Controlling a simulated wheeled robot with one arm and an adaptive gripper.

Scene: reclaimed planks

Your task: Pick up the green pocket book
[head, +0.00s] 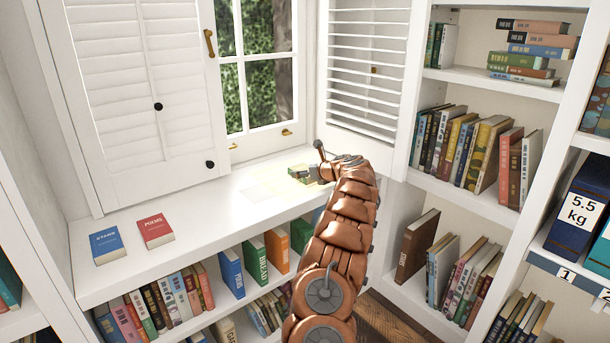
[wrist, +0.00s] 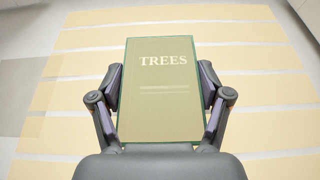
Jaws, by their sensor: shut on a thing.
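The green pocket book (wrist: 162,75), titled TREES, sits between the two fingers of my gripper (wrist: 160,100) in the wrist view. The fingers are shut on its left and right sides. In the head view the green book (head: 300,171) shows only partly at the end of my arm, above the white window ledge; my wrist hides the rest. I cannot tell how far it is above the ledge. A blue book (head: 106,244) and a red book titled POEMS (head: 155,230) lie flat on the ledge at the left.
The white ledge (head: 215,213) is bare between the red book and my gripper. Shutters (head: 365,85) stand close behind my wrist. A full bookcase (head: 480,190) rises at the right.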

